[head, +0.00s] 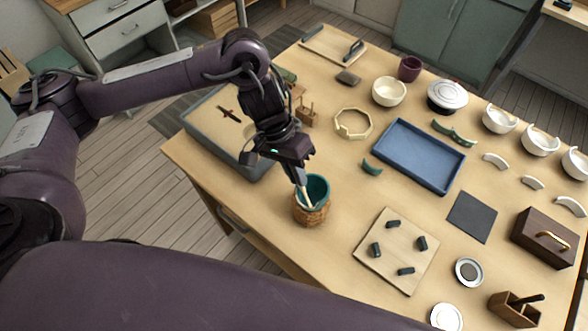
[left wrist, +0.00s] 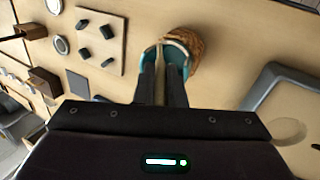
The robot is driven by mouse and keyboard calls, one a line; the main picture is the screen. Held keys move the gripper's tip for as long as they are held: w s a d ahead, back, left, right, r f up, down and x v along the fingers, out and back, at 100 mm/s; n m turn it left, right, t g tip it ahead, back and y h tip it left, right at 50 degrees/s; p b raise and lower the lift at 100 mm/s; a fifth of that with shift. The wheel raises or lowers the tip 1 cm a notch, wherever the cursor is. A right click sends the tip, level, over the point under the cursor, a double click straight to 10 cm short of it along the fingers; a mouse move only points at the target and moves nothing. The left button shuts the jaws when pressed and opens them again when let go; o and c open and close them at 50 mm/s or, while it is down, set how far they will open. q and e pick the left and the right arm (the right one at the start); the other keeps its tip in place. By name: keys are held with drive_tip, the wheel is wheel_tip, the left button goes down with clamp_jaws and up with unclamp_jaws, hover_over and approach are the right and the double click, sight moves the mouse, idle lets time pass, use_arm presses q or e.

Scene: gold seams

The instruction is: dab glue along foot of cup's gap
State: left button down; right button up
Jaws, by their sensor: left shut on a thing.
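The cup (head: 318,184), teal inside, stands upright in a woven tan holder (head: 312,215) near the table's front left edge. My left gripper (head: 301,183) is above the cup's near rim, shut on a thin pale stick (head: 306,197). The stick points down at the cup. In the left wrist view the stick (left wrist: 159,62) runs between the fingers to the cup (left wrist: 180,50), and the teal rim shows on both sides. The stick's tip, the glue and the foot of the gap cannot be made out. My right gripper is not in view.
A teal shard (head: 372,168) lies right of the cup. A blue tray (head: 418,154), a board with dark pegs (head: 385,262) and a grey-walled sand tray (head: 215,150) surround the work area. An open pale ring (head: 353,124) lies behind. Bare table lies right of the cup.

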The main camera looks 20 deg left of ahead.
use_arm(q)
drive_tip(key=shift+p, duration=0.35)
drive_tip(key=shift+f, duration=0.25)
idle(0.7)
drive_tip(key=shift+r, duration=0.1)
drive_tip(key=shift+r+p, duration=0.15)
drive_tip(key=shift+p, duration=0.55)
wheel_tip(320, 180, up, 6)
drive_tip(key=p, duration=0.6)
drive_tip(key=shift+p, duration=0.3)
drive_tip(key=shift+r+p, duration=0.8)
drive_tip(key=shift+r, duration=0.2)
